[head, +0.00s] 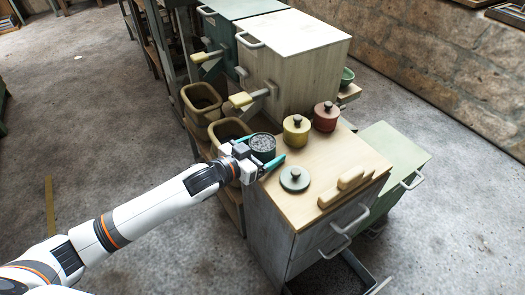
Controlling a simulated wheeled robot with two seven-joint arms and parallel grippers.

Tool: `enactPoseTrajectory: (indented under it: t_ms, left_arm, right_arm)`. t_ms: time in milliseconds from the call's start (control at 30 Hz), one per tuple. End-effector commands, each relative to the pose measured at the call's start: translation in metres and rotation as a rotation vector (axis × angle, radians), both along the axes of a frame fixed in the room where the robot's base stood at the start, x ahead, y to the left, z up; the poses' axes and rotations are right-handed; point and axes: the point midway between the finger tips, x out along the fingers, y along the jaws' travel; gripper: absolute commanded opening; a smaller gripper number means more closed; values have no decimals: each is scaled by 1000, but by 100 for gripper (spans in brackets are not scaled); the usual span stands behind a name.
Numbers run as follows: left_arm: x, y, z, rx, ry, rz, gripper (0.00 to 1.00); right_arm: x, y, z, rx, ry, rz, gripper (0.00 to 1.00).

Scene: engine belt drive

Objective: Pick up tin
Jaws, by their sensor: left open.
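A small dark tin (262,148) with grey speckled contents stands open-topped on the wooden cabinet top. My left gripper (268,153) is open at the tin, with one teal finger along its front right side and the other near its left side. I cannot tell whether the fingers touch it. A round grey-green lid (294,179) with a dark knob lies on the top just to the right and in front of the gripper. My right gripper is not in view.
A yellow lidded pot (296,131) and a red lidded pot (326,117) stand behind the tin. A wooden block with a handle (349,185) lies at the front right. Olive bins (203,100) and a large pale box (297,60) stand behind. An open drawer (335,277) is below.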

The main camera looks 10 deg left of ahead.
Motion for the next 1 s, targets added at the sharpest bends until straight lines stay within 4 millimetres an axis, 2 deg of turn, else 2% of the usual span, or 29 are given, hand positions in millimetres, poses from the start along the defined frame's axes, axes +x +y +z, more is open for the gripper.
enactPoseTrajectory:
  t_ms: [100,400,467,667,767,867,1000]
  left_arm:
    - [0,0,0,-1,1,0,88]
    - [-1,0,0,-1,1,0,39]
    - [0,0,1,-1,-2,-1,31]
    - [0,0,2,-1,-2,-1,31]
    - [0,0,10,-2,-3,-1,31]
    - [0,0,27,-2,-6,-1,31]
    - [0,0,60,-2,-6,-1,31]
  right_arm:
    - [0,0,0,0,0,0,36]
    - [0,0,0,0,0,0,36]
    - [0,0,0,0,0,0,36]
    - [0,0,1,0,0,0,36]
    - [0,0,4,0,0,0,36]
    - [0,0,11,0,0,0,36]
    - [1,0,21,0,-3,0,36]
